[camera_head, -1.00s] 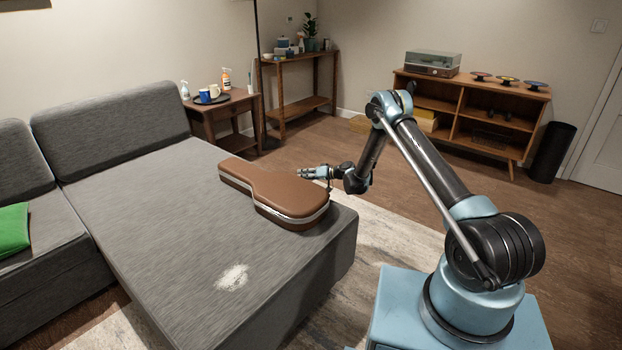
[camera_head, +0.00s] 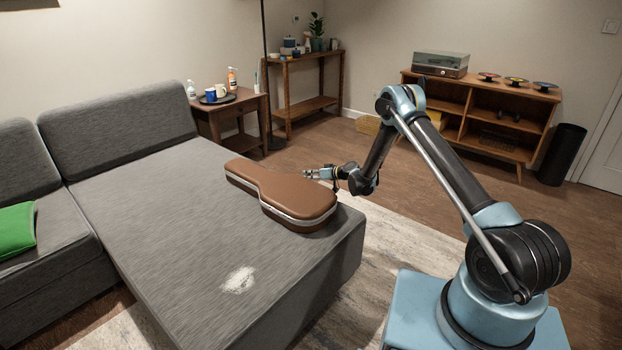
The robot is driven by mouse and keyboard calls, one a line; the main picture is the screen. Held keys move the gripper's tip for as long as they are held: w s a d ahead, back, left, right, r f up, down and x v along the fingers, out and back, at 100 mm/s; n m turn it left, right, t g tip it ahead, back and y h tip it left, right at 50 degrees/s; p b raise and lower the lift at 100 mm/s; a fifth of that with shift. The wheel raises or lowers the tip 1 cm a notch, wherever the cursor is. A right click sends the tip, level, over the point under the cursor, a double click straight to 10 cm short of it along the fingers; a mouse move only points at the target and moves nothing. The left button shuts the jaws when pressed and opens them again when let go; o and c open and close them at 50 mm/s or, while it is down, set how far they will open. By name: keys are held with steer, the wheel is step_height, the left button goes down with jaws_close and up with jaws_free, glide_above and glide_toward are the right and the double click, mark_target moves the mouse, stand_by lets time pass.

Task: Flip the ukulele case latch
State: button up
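The brown ukulele case (camera_head: 285,194) lies shut on the grey sofa's chaise (camera_head: 190,220), near its right edge. A light band runs along the case's near side. I cannot make out the latch in this view. My gripper (camera_head: 306,174) is at the far right side of the case, by the edge of its wider body. Its fingers point left. It is too small here to tell whether the fingers are apart or whether they touch the case.
A side table (camera_head: 236,106) with a tray, cups and bottles stands behind the chaise. A console table (camera_head: 305,104) and a low shelf (camera_head: 490,138) stand against the back walls. A green cushion (camera_head: 15,229) lies at left. A black bin (camera_head: 563,153) stands at right.

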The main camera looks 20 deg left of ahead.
steer(key=shift+o, duration=1)
steer(key=v, duration=0.8)
